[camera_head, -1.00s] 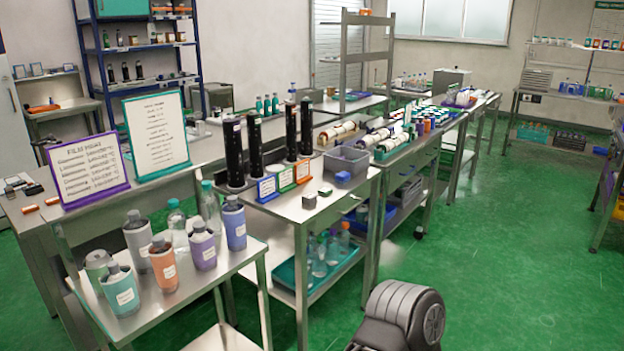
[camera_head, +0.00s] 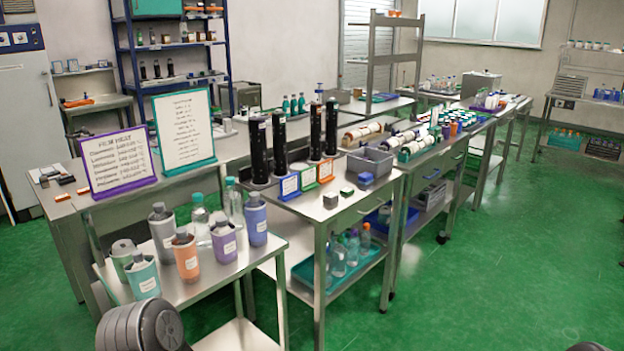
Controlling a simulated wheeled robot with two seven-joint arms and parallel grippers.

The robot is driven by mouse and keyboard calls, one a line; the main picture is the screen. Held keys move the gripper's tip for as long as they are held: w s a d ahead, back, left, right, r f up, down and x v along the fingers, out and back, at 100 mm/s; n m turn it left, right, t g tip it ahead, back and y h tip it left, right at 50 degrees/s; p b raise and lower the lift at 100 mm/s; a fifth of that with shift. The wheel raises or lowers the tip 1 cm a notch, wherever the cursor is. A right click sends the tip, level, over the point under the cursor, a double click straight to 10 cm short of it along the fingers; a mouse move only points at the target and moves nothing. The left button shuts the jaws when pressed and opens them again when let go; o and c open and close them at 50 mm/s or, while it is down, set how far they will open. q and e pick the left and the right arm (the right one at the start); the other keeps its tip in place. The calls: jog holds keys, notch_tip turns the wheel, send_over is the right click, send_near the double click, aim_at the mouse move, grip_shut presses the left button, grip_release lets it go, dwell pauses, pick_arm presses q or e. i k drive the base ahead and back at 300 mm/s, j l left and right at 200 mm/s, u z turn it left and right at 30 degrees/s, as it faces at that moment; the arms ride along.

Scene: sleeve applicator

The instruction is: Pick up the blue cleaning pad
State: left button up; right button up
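A small blue-topped item (camera_head: 366,180) lies on the middle steel table in front of a grey bin; it may be the blue cleaning pad, but it is too small to be sure. A green-topped dark block (camera_head: 347,191) and a grey block (camera_head: 330,200) lie to its left on the same table. Neither of my grippers shows. Only a rounded grey part of mine shows at the bottom left, and a dark sliver at the bottom right edge.
The grey bin (camera_head: 370,162) and several tall black cylinders (camera_head: 257,150) stand on the middle table (camera_head: 300,208). A nearer table (camera_head: 205,288) holds several bottles, including an orange one (camera_head: 186,258). Green floor (camera_head: 500,250) is clear on the right.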

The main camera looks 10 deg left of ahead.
aim_at(365, 178)
jog(key=i+l+u, duration=0.1)
jog(key=u, duration=0.75)
jog(key=i+l+u, duration=0.3)
jog(key=l, duration=0.3)
jog(key=i+l+u, duration=0.3)
jog(key=l, duration=0.4)
jog(key=i+l+u, duration=0.1)
jog(key=i+l, duration=0.15)
jog(key=i+l+u, duration=0.15)
jog(key=l, duration=0.35)
jog(key=i+l, duration=0.1)
jog(key=l, duration=0.35)
jog(key=i+l, duration=0.1)
jog(key=l, duration=0.3)
jog(key=i+l, duration=0.15)
jog(key=l, duration=0.3)
